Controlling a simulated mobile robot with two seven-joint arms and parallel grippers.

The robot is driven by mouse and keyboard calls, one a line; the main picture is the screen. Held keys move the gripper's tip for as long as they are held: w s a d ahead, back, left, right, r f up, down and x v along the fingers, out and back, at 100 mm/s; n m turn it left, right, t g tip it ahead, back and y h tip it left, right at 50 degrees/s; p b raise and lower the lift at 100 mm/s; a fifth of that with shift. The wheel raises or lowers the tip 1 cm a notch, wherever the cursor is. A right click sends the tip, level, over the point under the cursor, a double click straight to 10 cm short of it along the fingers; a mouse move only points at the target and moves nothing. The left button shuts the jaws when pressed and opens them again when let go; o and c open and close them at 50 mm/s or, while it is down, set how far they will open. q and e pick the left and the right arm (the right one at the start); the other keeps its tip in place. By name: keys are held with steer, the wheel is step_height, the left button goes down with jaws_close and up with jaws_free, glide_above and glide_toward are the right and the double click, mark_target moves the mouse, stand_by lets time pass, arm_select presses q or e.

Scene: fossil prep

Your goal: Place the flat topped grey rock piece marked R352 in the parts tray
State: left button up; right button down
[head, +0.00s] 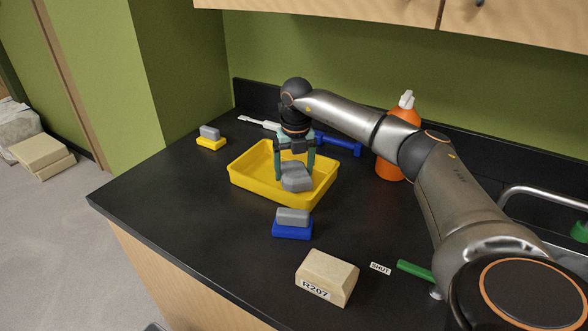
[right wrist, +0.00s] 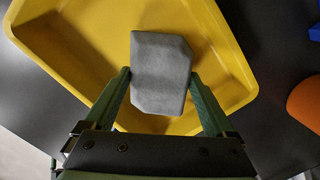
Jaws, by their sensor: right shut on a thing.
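The grey rock piece (head: 296,177) is a flat-topped block with cut corners; no mark R352 is readable on it. It also shows in the right wrist view (right wrist: 161,72). My right gripper (head: 294,172) points down over the yellow parts tray (head: 247,183) and is shut on the grey rock, one finger on each side. The rock is within the tray's outline; whether it touches the tray floor I cannot tell. The tray (right wrist: 70,45) looks otherwise empty in the right wrist view. My left gripper is not in view.
A beige block marked R207 (head: 327,275) sits near the front edge. A blue-based block (head: 292,228) and a yellow-based block (head: 210,140) stand near the tray. An orange bottle (head: 391,170), a blue tool (head: 340,143) and a SHUT label (head: 380,268) are right.

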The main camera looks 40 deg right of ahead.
mark_target(295, 172)
steer(key=shift+f, duration=0.2)
steer(key=shift+f, duration=0.1)
jaws_free()
step_height(295, 172, up, 12)
steer(key=s, duration=0.1)
steer(key=shift+s+a, duration=0.15)
steer(key=shift+a, duration=0.25)
stand_by(0.6)
